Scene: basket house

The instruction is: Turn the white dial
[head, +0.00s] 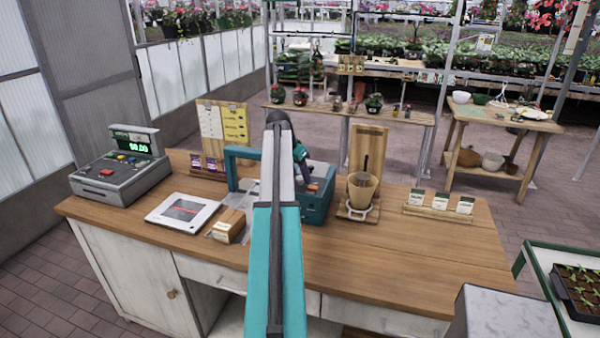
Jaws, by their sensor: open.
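I cannot make out a white dial in the head view. A flat white device with a dark and red panel (183,211) lies on the wooden counter (400,252), but no dial shows on it clearly. A grey cash register (120,172) with coloured buttons and a lit green display stands at the counter's left end. My teal and white arm rises through the middle of the view, over the counter. My gripper's fingertips are not visible; the arm hides what lies behind it.
A teal tool caddy (320,207) stands partly behind my arm. A pot (362,188) in a wooden stand, a seed packet rack (440,207) and a small cardboard box (229,226) are on the counter. The counter's front right is clear. A grey block (505,315) stands at lower right.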

